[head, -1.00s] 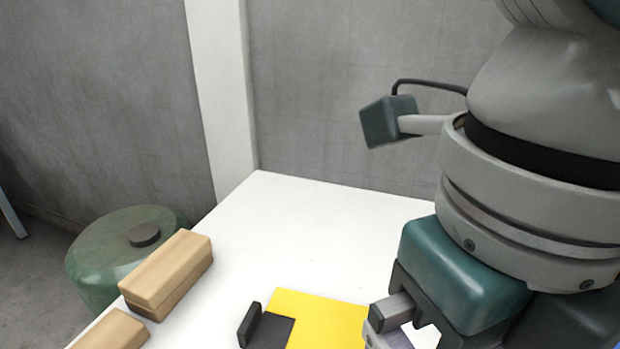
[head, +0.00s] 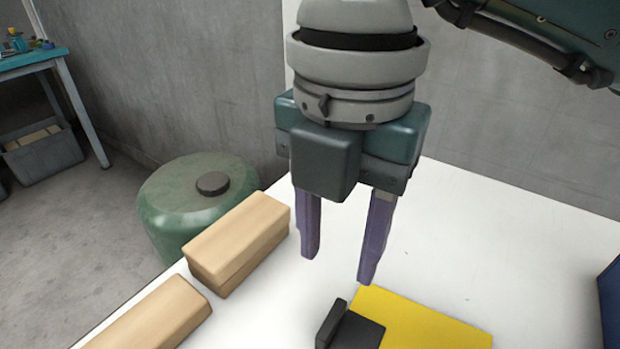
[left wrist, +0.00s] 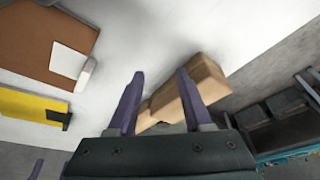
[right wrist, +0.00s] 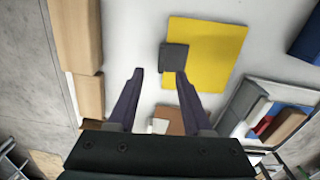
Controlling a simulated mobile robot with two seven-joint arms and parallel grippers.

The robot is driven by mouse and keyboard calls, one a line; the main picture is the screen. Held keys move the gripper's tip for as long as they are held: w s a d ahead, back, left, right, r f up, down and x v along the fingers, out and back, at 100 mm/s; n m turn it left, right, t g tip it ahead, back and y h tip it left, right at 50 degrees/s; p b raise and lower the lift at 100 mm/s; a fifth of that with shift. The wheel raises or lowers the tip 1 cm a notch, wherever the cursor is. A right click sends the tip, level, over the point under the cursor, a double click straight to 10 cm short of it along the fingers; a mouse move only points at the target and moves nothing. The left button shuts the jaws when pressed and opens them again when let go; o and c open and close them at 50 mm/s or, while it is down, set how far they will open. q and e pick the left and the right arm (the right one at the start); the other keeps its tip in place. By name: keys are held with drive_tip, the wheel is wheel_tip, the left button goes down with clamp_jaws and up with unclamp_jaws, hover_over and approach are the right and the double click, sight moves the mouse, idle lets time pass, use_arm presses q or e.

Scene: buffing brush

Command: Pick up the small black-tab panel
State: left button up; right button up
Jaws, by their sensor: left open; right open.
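The yellow panel (head: 430,320) lies flat on the white table, with a dark tab (head: 362,330) standing at its left edge. The panel also shows in the right wrist view (right wrist: 213,55) and at the left of the left wrist view (left wrist: 25,105). My right gripper (head: 338,268) points down, open and empty, above the table and just behind and left of the panel's tab in the head view. My left gripper (left wrist: 160,73) is open and empty in its wrist view, with a tan block beyond its fingers; the head view does not show it.
Tan blocks (head: 238,240) line the table's left edge, beside a green drum (head: 195,205). A brown panel with a white tab (left wrist: 45,40) lies on the table. A tray with coloured items (right wrist: 265,115) and a blue object (head: 611,300) are at the right.

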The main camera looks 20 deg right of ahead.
sight(333, 318)
drive_tip(key=f, duration=0.3)
drive_tip(key=shift+s+f, duration=0.25)
drive_tip(key=shift+f, duration=0.15)
drive_tip(key=f, duration=0.3)
drive_tip(key=f+b, duration=0.1)
drive_tip(key=shift+s+a+f, duration=0.2)
drive_tip(key=shift+s+a, duration=0.05)
drive_tip(key=shift+s, duration=0.05)
drive_tip(key=shift+f, duration=0.55)
clamp_jaws()
